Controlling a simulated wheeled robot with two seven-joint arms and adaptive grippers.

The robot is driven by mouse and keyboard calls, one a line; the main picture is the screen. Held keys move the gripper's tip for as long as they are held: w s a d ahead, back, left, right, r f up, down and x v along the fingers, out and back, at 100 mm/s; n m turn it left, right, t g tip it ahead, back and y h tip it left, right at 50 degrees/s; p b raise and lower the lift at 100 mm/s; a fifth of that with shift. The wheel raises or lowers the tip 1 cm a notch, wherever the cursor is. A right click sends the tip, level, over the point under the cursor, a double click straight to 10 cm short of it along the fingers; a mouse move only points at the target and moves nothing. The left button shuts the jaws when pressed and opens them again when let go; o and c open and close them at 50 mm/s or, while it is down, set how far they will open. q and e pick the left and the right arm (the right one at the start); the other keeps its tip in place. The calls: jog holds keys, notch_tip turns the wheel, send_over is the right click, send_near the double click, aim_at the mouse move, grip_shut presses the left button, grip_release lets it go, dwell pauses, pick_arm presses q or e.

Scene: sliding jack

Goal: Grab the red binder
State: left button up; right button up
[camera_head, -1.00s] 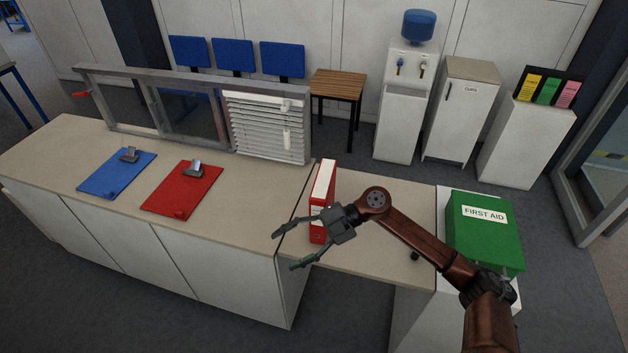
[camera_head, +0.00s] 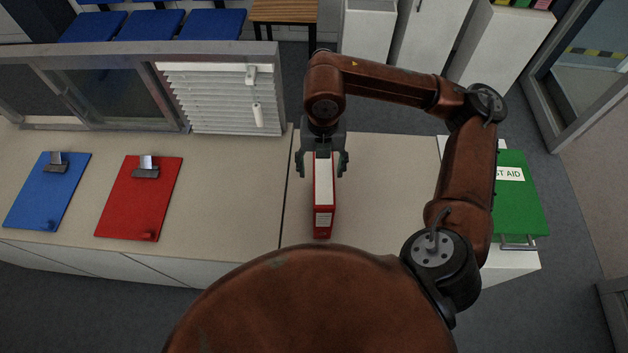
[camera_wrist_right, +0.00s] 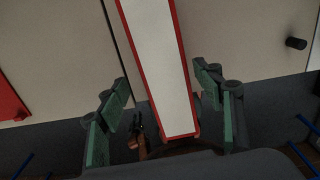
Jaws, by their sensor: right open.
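The red binder (camera_head: 323,200) stands on the counter, its white-labelled edge facing up. My right gripper (camera_head: 323,165) is at the binder's far end, open, with one finger on each side of it. In the right wrist view the binder (camera_wrist_right: 162,60) runs between the two green-padded fingers of the right gripper (camera_wrist_right: 165,115), with gaps visible on both sides. My left gripper is not in view.
A red clipboard (camera_head: 140,200) and a blue clipboard (camera_head: 47,192) lie on the counter at left. A framed window with blinds (camera_head: 215,98) stands behind them. A green first aid box (camera_head: 520,205) is at right. The counter beside the binder (camera_head: 385,190) is clear.

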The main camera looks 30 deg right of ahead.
aim_at(323, 174)
jog(key=shift+w+f, duration=0.1)
jog(key=shift+f, duration=0.25)
jog(key=shift+s+f, duration=0.25)
jog(key=shift+f, duration=0.1)
jog(key=shift+s+f, duration=0.2)
jog(key=shift+f, duration=0.15)
jog(key=shift+d+f+p, duration=0.1)
jog(key=shift+f+p, duration=0.25)
jog(key=shift+f, duration=0.05)
notch_tip(323, 174, down, 4)
jog(key=shift+d+r+p, duration=0.15)
jog(key=shift+p, duration=0.35)
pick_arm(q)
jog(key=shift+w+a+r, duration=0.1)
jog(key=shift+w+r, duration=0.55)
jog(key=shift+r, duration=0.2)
pick_arm(e)
jog(key=shift+f, duration=0.5)
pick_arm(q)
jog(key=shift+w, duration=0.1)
pick_arm(e)
jog(key=shift+c, duration=0.7)
